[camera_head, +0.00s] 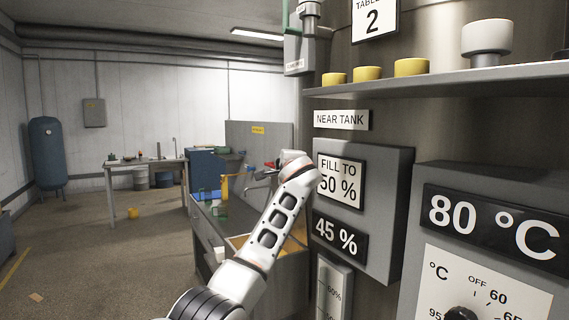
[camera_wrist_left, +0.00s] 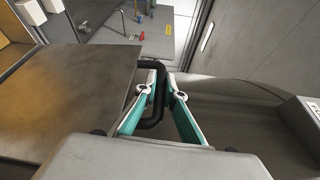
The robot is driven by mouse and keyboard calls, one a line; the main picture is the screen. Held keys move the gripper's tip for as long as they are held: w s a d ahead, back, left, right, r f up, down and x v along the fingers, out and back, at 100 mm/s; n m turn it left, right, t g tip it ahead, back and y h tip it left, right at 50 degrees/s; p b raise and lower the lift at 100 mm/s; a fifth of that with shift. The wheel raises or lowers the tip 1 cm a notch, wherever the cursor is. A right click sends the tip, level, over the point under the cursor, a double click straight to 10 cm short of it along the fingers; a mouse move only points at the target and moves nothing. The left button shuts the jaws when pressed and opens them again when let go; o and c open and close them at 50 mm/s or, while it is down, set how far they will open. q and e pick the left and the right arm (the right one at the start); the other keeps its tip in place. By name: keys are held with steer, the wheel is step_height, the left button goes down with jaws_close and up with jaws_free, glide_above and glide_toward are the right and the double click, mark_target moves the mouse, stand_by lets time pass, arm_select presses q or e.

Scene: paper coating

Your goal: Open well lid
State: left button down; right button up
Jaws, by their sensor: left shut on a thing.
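In the left wrist view, my left gripper (camera_wrist_left: 162,100) has its two teal fingers on either side of a dark bent handle (camera_wrist_left: 155,65) and is shut on it. The handle runs along the edge of a flat grey-brown metal plate (camera_wrist_left: 70,95), which looks like the well lid. How far the plate is tilted, I cannot tell. In the head view my left arm reaches up from the bottom centre, past the bench (camera_head: 212,240); its gripper is mostly hidden behind the wrist. My right gripper is not in view.
A large tank with a "45 %" panel (camera_head: 338,234) and an "80 °C" control box (camera_head: 490,220) stands close on the right. A shelf (camera_head: 450,82) holds yellow pucks and a white knob-like part. Open floor (camera_head: 120,260) lies to the left.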

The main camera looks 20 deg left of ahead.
arm_select(q)
steer(key=c, duration=2.1)
jaws_free()
steer(key=shift+a, duration=0.1)
steer(key=shift+c, duration=0.2)
steer(key=shift+s, duration=0.1)
steer(key=v, duration=1.2)
